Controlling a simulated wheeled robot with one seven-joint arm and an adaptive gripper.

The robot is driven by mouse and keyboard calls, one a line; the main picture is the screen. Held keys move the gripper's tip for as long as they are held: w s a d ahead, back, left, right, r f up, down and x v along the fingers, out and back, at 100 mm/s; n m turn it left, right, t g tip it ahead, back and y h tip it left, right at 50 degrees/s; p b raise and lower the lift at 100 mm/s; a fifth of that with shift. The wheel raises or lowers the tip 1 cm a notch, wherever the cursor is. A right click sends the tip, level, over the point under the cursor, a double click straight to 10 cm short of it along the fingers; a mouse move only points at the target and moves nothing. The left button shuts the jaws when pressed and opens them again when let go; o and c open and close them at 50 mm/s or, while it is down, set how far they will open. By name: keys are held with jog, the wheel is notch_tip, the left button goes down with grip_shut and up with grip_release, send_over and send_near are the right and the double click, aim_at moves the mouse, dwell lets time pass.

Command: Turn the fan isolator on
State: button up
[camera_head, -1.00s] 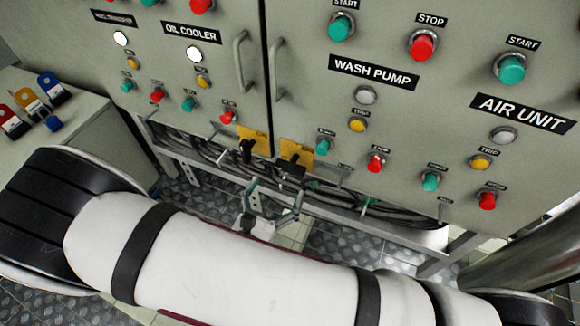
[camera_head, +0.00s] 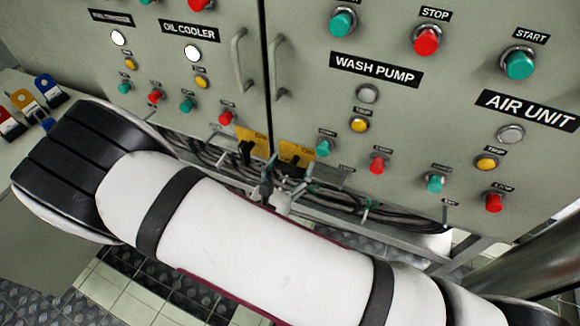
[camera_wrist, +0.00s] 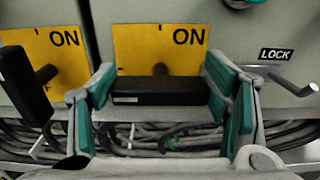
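Two yellow isolator plates marked ON sit side by side in the wrist view, the left plate (camera_wrist: 52,48) and the right plate (camera_wrist: 135,40). No label there reads "fan", so I cannot tell which is the fan isolator. The left plate's black handle (camera_wrist: 22,85) is near upright and slightly tilted. The right plate's black handle (camera_wrist: 158,91) lies horizontal. My gripper (camera_wrist: 162,88) is open, its green-padded fingers at either end of the right handle; whether they touch it is unclear. In the head view, my gripper (camera_head: 283,182) is just below the right plate (camera_head: 299,150), partly hidden by my arm.
Cables (camera_wrist: 160,138) run below the plates. A LOCK label (camera_wrist: 276,54) and a metal lever (camera_wrist: 298,82) are close on the right. Start and stop buttons, including a green one (camera_head: 325,146), dot the cabinet (camera_head: 315,100). Breaker-like switches (camera_head: 22,98) stand at far left.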

jog(key=c, duration=0.4)
jog(key=shift+c, duration=0.2)
jog(key=shift+m, duration=0.3)
jog(key=m, duration=0.3)
jog(key=shift+d+m, duration=0.1)
jog(key=shift+m, duration=0.2)
jog(key=m, duration=0.4)
jog(key=shift+s+d+f+m+b, duration=0.1)
jog(key=shift+d+f+m+b, duration=0.05)
jog(key=shift+m+b, duration=0.2)
jog(key=m+b, duration=0.1)
jog(key=m, duration=0.1)
jog(key=m+b, duration=0.1)
jog(key=m, duration=0.1)
jog(key=shift+d+f+m, duration=0.1)
jog(key=shift+f+m, duration=0.1)
jog(key=shift+m, duration=0.05)
jog(key=shift+f+m+b, duration=0.1)
jog(key=shift+m+b, duration=1.25)
jog(key=shift+m, duration=0.85)
